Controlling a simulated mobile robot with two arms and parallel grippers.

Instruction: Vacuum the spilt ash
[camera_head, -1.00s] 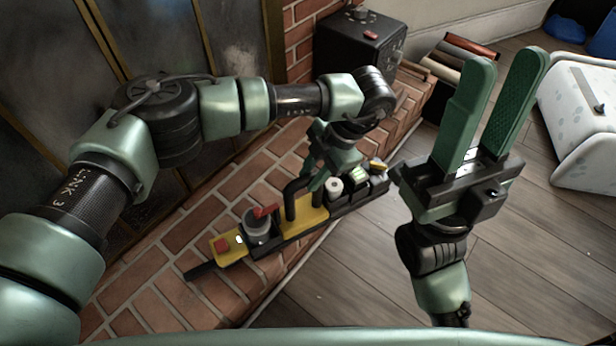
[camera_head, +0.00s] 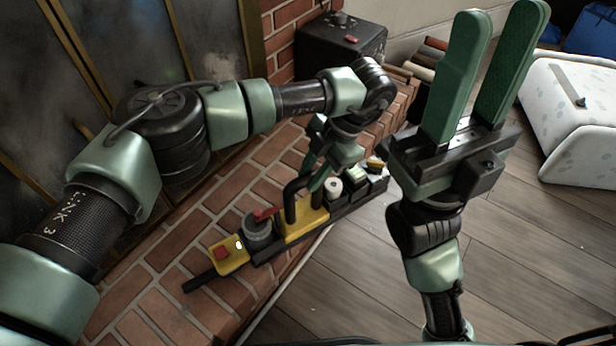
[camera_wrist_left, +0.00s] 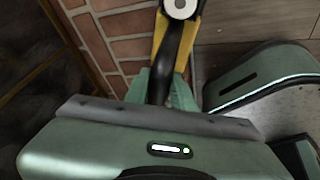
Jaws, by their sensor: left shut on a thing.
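In the left wrist view the handle (camera_wrist_left: 168,60) runs between the green fingers. My right gripper (camera_head: 502,20) is open and empty, pointing up, right of the tool. I cannot make out spilt ash for certain in either view.
Smudged fireplace doors (camera_head: 110,40) stand at the left behind the brick hearth (camera_head: 215,215). A black box (camera_head: 340,50) with a red item on top stands at the far end, beside several log-like rolls (camera_head: 430,60). A white speckled container (camera_head: 570,110) stands right. The wooden floor (camera_head: 530,250) is open.

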